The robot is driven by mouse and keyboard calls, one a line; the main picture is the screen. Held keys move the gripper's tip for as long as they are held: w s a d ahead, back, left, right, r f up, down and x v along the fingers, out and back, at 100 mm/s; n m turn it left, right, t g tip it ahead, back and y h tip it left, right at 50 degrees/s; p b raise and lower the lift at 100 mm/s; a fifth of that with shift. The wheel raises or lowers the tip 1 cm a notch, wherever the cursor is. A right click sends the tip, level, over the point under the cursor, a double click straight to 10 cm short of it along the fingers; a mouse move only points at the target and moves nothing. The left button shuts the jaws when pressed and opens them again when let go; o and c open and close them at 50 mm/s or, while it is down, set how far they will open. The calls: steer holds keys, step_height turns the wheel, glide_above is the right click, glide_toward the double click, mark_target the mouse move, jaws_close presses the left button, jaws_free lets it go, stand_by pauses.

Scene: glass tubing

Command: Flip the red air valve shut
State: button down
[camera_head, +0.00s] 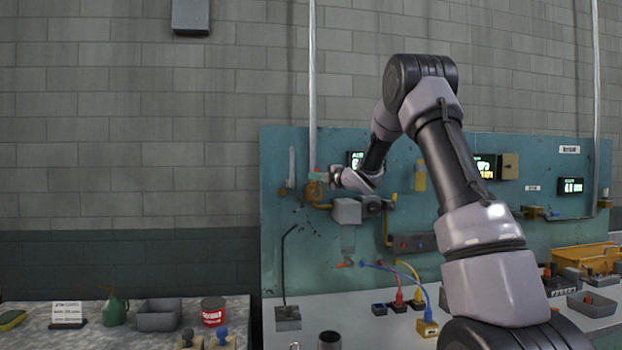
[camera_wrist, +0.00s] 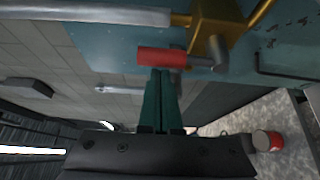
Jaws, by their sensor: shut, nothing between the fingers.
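The red valve handle (camera_wrist: 162,57) lies across the upper middle of the wrist view, joined by a grey stem to a brass valve body (camera_wrist: 215,28). In the head view, the brass valve (camera_head: 314,192) sits on the left part of the teal panel, at the foot of a vertical grey pipe; the handle is small there and mostly hard to make out. My gripper (camera_wrist: 160,73) has its green fingers pressed together and empty. Their tips are right at the handle's near side; I cannot tell whether they touch it. In the head view my gripper (camera_head: 323,176) is beside the valve.
The teal panel (camera_head: 285,235) stands behind the valve. A grey box (camera_head: 347,210) is just below my wrist. A black bent rod on a base (camera_head: 287,314) stands below. A red can (camera_head: 213,311) is on the left bench. Open space lies left of the panel.

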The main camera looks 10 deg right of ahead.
steer(key=shift+d+m+t, duration=0.4)
steer(key=shift+d+m, duration=0.15)
steer(key=shift+m, duration=0.35)
steer(key=d+f+m+t+h, duration=0.2)
steer(key=d+m+t+h, duration=0.1)
steer(key=m, duration=0.7)
steer(key=d+f+m+t+h, duration=0.3)
steer(key=d+m+t+h, duration=0.1)
steer(key=m, duration=0.6)
steer(key=shift+f+m+t+h, duration=0.25)
steer(key=shift+m+t+h, duration=0.15)
steer(key=shift+h, duration=0.1)
steer(key=shift+f, duration=0.2)
